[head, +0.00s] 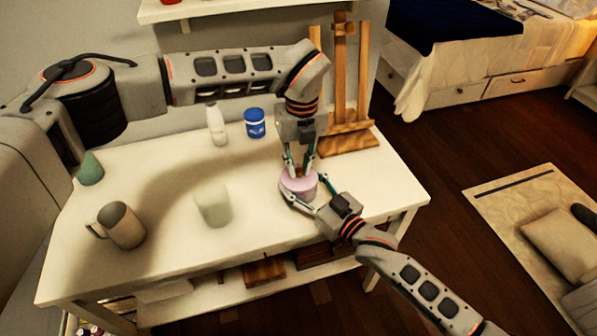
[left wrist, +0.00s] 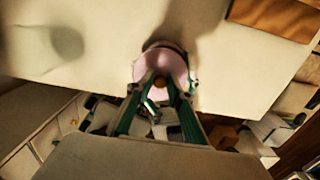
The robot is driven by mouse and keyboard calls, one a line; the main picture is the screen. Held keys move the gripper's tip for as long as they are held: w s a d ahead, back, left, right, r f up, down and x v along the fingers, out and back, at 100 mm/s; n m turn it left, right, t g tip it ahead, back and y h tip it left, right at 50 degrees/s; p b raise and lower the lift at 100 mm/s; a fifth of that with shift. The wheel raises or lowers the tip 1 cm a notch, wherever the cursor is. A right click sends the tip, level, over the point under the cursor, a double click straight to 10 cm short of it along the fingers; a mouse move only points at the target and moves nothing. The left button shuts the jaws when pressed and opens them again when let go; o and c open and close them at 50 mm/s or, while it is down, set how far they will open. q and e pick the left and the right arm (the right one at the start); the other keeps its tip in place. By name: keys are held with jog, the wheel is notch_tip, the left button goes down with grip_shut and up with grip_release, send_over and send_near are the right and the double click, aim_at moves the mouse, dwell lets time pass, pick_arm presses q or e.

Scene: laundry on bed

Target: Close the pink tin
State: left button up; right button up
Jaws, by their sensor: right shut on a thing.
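The pink tin (head: 300,185) stands upright near the front right edge of the white table. Its round pink top also shows in the left wrist view (left wrist: 161,66), with a small brown-orange knob near the middle. A lid appears to lie on the tin; I cannot tell how it sits. My right gripper (head: 305,197) is shut on the tin's sides, low down from the front. My left gripper (head: 299,170) points down just over the tin. Its fingers (left wrist: 160,88) are apart, on either side of the knob.
On the table (head: 165,260) stand a grey mug (head: 122,226), a pale cup (head: 213,206), a white bottle (head: 217,126), a blue jar (head: 255,123) and a green cone-like object (head: 90,170). The table's middle front is clear.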

pick_arm(q)
jog(key=shift+r, duration=0.15)
jog(key=shift+c, duration=1.1)
pick_arm(e)
jog(key=shift+s+f, duration=0.1)
jog(key=shift+f, duration=0.1)
pick_arm(q)
jog(key=shift+f, duration=0.35)
jog(key=shift+w+f, duration=0.1)
pick_arm(e)
jog(key=shift+r, duration=0.1)
